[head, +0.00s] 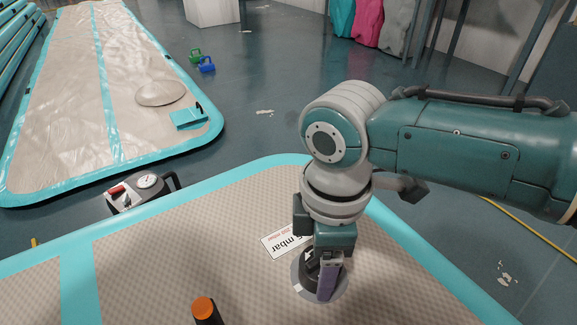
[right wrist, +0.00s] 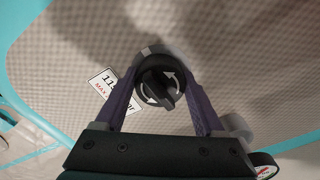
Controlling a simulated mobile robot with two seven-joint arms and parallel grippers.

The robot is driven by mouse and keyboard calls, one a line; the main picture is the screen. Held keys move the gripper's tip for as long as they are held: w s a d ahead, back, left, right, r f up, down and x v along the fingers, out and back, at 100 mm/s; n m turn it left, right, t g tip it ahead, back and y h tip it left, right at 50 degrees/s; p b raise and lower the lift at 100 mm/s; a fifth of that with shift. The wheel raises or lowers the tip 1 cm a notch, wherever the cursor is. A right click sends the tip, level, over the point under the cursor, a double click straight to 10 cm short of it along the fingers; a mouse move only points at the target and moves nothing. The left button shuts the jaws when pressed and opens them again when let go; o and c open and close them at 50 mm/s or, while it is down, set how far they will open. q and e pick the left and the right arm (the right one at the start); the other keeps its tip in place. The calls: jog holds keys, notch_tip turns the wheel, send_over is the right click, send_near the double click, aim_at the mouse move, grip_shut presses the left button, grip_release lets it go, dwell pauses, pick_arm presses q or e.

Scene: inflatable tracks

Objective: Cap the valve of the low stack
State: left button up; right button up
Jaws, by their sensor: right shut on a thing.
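My right gripper (head: 319,279) points down over the near inflatable mat (head: 150,262). Its purple fingers are shut on a round black cap (right wrist: 157,88) with a raised bar and white curved arrows. The cap is over the valve spot, where a grey disc (head: 301,288) shows around it in the head view. I cannot tell whether the cap is seated in the valve or just above it. A white label (right wrist: 108,90) with black and red print lies beside the cap. My left gripper is not in view.
A dark item with an orange top (head: 204,307) stands at the front of the mat. A gauge box (head: 143,190) sits behind its edge. A longer mat (head: 65,90) carries a grey dome (head: 160,94). Green and blue kettlebells (head: 207,65) stand on the floor.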

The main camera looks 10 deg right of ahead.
jog(key=n, duration=0.4)
jog(key=shift+w, duration=0.1)
jog(key=n, duration=0.3)
jog(key=shift+n, duration=1.2)
